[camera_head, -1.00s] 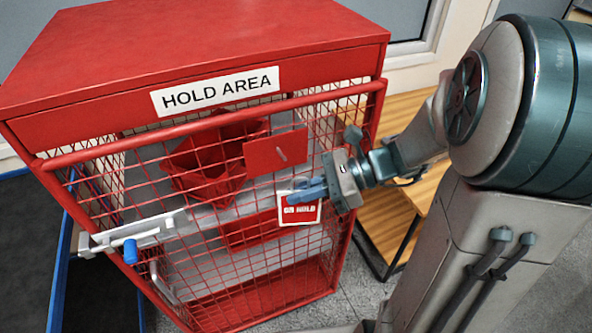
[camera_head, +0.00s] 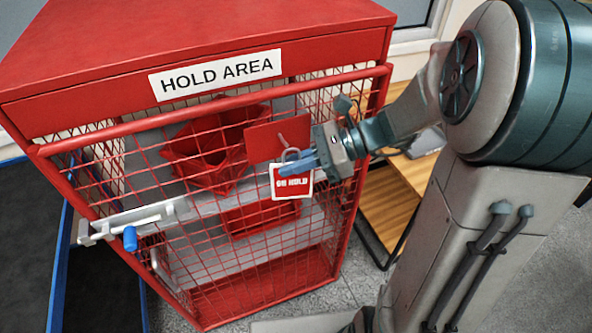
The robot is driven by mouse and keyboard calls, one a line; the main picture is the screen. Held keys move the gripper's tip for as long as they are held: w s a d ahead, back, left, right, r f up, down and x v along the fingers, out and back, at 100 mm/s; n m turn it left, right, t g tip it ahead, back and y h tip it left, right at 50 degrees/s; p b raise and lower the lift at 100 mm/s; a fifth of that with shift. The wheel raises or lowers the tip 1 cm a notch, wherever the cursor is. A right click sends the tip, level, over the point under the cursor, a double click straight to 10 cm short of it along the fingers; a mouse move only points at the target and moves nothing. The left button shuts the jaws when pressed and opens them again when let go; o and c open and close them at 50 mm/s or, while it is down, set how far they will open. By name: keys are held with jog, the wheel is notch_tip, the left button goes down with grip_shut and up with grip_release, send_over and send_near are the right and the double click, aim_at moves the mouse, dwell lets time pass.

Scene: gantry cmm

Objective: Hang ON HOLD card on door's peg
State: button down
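The ON HOLD card (camera_head: 291,182) is red with a white border and has a grey loop at its top. My gripper (camera_head: 302,165) has blue fingers and is shut on the card's upper part, in front of the mesh door. The card hangs roughly upright below the fingers. The door's peg (camera_head: 282,139) is a small grey pin on a red plate (camera_head: 262,143). The card's loop shows just below the peg, near the plate's lower edge. I cannot tell how far the loop is from the plate in depth.
The red cage (camera_head: 200,40) carries a HOLD AREA sign (camera_head: 216,75). A latch with a blue knob (camera_head: 130,238) is at the door's left. Red bins (camera_head: 212,150) stand inside behind the mesh. A wooden shelf unit (camera_head: 385,205) stands right of the cage, behind my arm.

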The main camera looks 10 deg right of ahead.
jog(key=w, duration=0.1)
jog(key=w+a, duration=0.1)
jog(key=w, duration=0.1)
jog(key=shift+w+b, duration=0.2)
jog(key=shift+b, duration=0.2)
jog(key=shift+w, duration=0.1)
jog(key=shift+s+a+f, duration=0.2)
jog(key=shift+f, duration=0.1)
dwell(0.5)
